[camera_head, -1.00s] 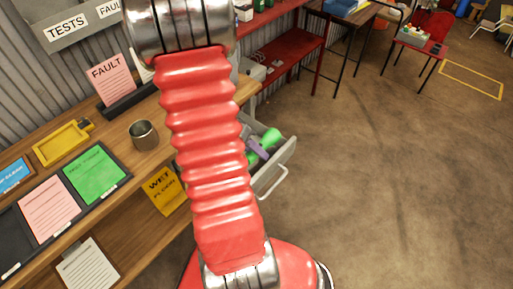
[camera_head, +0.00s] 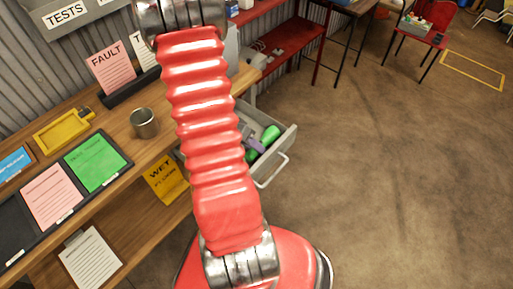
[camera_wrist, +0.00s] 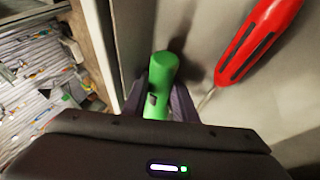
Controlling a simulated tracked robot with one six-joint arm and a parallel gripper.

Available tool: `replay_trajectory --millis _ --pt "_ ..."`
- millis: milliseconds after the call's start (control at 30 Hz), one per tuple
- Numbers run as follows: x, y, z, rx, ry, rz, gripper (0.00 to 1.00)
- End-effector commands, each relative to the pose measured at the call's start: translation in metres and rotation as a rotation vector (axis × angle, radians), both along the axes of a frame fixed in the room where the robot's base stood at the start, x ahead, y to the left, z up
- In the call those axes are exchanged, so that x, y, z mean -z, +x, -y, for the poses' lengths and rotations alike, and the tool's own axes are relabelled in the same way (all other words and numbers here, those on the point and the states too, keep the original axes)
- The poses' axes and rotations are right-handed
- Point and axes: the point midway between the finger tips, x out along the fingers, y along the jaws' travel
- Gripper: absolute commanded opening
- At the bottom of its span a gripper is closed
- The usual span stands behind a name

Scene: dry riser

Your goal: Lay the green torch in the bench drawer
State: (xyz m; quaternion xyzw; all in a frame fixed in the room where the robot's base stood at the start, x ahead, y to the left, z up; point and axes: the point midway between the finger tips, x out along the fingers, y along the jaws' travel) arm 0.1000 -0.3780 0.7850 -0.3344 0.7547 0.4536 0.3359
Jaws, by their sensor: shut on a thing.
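The bench drawer (camera_head: 284,146) is grey and stands open at the bench's right end, beyond my red arm. The green torch (camera_head: 270,134) is inside the drawer's outline, partly covered by my gripper (camera_head: 256,145). In the wrist view, the torch (camera_wrist: 163,72) sits between the two dark fingers of my gripper (camera_wrist: 160,98), which is shut on it. The torch is over the drawer's pale floor, close to one side wall. I cannot tell whether it touches the floor. Its lower end is hidden by the gripper body.
A red-handled screwdriver (camera_wrist: 258,42) lies in the drawer beside the torch. A metal cup (camera_head: 144,122), a yellow tray (camera_head: 62,131) and coloured cards are on the bench (camera_head: 120,135). A red shelf (camera_head: 290,51) stands behind the drawer.

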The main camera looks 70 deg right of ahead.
Motion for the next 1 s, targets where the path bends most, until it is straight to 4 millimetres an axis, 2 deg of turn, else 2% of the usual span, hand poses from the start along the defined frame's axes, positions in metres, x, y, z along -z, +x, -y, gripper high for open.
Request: replay_trajectory --millis 33,300,333,567,767,1000 --pt "0.016 -0.002 -0.003 -0.002 0.021 0.015 0.00" --pt "0.016 -0.003 -0.003 -0.002 0.021 0.015 0.00" --pt "0.016 -0.003 -0.003 -0.002 0.021 0.015 0.27" --pt "0.016 -0.003 -0.004 -0.001 0.021 0.014 0.43" --pt "0.006 0.003 -0.006 -0.001 0.019 0.014 0.44" --pt "-0.022 0.022 -0.012 -0.001 0.013 0.010 0.47"
